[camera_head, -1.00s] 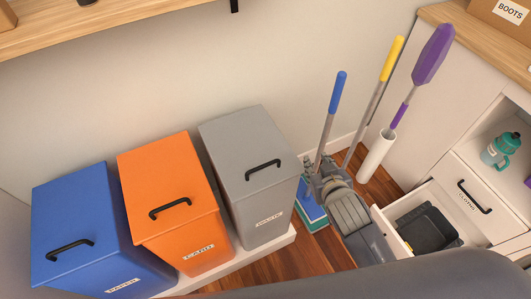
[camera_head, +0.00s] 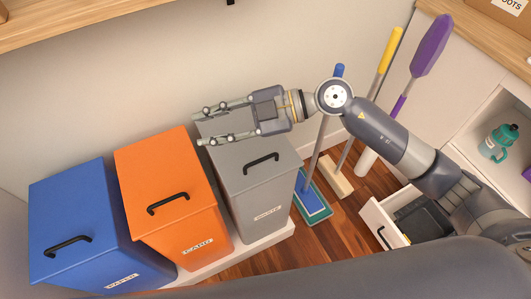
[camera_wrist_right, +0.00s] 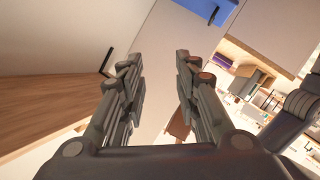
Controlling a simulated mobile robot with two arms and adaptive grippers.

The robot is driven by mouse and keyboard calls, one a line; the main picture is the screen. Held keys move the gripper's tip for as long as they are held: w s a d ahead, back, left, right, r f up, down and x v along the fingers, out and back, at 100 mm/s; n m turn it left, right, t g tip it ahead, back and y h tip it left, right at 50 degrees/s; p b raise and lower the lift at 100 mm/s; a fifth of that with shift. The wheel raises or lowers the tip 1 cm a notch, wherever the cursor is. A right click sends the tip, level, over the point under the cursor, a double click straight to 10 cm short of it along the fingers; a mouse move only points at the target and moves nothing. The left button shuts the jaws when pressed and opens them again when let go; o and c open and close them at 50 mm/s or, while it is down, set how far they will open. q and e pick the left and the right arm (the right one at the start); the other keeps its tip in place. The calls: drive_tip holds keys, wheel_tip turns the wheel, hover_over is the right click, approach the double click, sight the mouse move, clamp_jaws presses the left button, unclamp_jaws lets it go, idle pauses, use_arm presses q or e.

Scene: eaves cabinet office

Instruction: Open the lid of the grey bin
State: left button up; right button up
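The grey bin (camera_head: 262,200) stands at the right end of the row of three bins, with a white label on its front. Its lid (camera_head: 236,174) is shut and has a black handle (camera_head: 262,161) near the front edge. My right gripper (camera_head: 200,125) is open and empty above the back part of the lid, its fingers pointing left and hiding the lid's rear edge. The two fingers stand apart in the right wrist view (camera_wrist_right: 158,65). My left gripper is not in view.
An orange bin (camera_head: 168,180) and a blue bin (camera_head: 80,210) stand left of the grey one on a white plinth (camera_head: 285,230). Brooms with a blue handle (camera_head: 325,125) and a yellow handle (camera_head: 390,50) lean at right. A drawer (camera_head: 375,220) stands open near my right arm.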

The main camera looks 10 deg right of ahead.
drive_tip(key=w+d+f+h, duration=0.2)
drive_tip(key=d+f+h, duration=0.3)
drive_tip(key=d+f, duration=0.15)
drive_tip(key=m+h, duration=0.2)
drive_tip(key=h, duration=0.3)
approach(262, 159)
drive_tip(key=x, duration=0.7)
drive_tip(key=shift+w+a+f, duration=0.1)
drive_tip(key=shift+a+f, duration=0.1)
drive_tip(key=shift+f, duration=0.1)
drive_tip(key=shift+c, duration=0.6)
clamp_jaws()
